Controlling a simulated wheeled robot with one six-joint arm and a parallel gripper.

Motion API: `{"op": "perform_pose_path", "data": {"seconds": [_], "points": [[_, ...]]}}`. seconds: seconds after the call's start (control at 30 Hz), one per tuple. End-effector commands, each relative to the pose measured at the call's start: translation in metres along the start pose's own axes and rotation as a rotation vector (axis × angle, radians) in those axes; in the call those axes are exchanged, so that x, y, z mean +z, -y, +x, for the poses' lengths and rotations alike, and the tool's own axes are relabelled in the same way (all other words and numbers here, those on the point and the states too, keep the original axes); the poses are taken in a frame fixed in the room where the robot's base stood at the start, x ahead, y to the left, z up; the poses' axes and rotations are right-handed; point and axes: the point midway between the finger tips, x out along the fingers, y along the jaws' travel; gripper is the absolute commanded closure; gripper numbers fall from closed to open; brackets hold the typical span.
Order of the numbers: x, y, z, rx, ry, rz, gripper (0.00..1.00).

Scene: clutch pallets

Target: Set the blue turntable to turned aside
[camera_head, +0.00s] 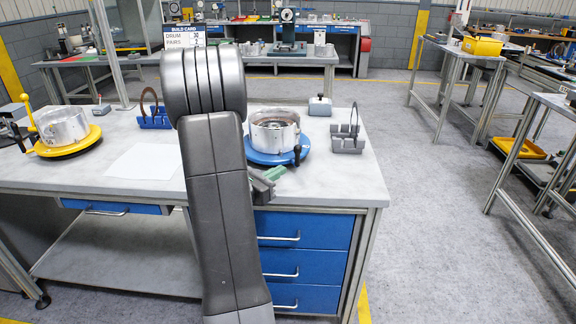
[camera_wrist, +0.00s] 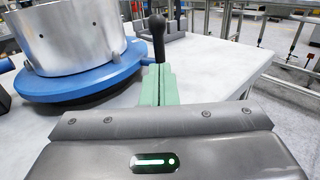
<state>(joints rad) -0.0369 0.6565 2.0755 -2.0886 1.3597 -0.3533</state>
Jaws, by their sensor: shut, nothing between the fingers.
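The blue turntable (camera_head: 262,156) lies on the right part of the workbench, with a silver metal drum (camera_head: 274,132) on top. A lever with a black knob (camera_head: 297,151) stands at its right front edge. In the wrist view the blue turntable (camera_wrist: 85,82) fills the upper left, and the black knob (camera_wrist: 157,27) stands upright just beyond my fingertips. My gripper (camera_wrist: 158,72) has green fingers that are shut with nothing between them. The gripper also shows in the head view (camera_head: 277,173), in front of the turntable. Whether the fingers touch the lever I cannot tell.
A yellow turntable (camera_head: 62,146) with another drum stands at the left of the workbench (camera_head: 340,185). A blue rack (camera_head: 155,120), a grey rack (camera_head: 347,140), a small grey box (camera_head: 320,105) and a white sheet (camera_head: 145,161) also rest there.

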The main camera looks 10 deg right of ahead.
Motion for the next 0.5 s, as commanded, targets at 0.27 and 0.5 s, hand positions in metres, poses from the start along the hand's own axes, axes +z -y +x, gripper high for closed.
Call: {"op": "perform_pose_path", "data": {"seconds": [0.27,0.5], "points": [[0.0,0.001,0.037,-0.001,-0.001,0.0,1.0],[0.0,0.0,0.046,0.001,-0.001,0.0,1.0]]}}
